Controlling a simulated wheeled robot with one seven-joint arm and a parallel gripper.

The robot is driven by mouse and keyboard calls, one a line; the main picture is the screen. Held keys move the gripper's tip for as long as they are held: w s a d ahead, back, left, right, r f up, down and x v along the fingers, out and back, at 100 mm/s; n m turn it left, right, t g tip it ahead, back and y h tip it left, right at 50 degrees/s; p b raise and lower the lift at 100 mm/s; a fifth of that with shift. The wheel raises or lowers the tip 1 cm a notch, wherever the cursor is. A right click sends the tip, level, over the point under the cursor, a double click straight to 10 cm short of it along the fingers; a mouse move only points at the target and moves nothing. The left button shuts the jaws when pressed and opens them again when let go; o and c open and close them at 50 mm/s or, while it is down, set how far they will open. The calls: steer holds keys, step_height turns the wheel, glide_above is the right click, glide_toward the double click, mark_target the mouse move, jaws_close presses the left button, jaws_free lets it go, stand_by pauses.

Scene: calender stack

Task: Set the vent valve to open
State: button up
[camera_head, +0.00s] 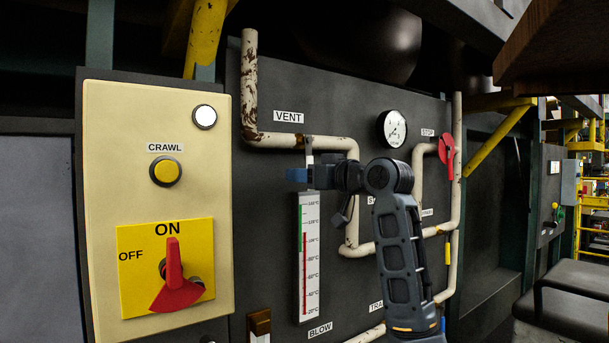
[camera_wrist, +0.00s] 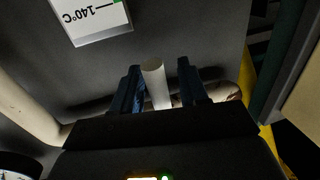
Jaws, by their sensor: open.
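The VENT label (camera_head: 288,117) sits above a rust-spotted cream pipe (camera_head: 275,140) on the dark panel. A short pale lever (camera_head: 309,146) hangs at this pipe, just below and right of the label. My gripper (camera_head: 297,175) is beside its lower part, with blue fingers pointing left; the wrist partly hides the area. In the wrist view, a pale grey bar (camera_wrist: 156,84), which looks like the lever, stands between the two open blue fingers (camera_wrist: 158,68). Gaps show on both sides, larger toward the right finger. I cannot tell whether either finger touches it.
A thermometer scale (camera_head: 309,255) is just below my gripper. The cream control box (camera_head: 100,190) with the yellow CRAWL button (camera_head: 165,171) and red ON/OFF switch (camera_head: 174,280) is at left. A gauge (camera_head: 392,128) and red STOP handle (camera_head: 446,150) are at right.

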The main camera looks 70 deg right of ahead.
steer(key=shift+c, duration=0.3)
jaws_close()
stand_by(0.3)
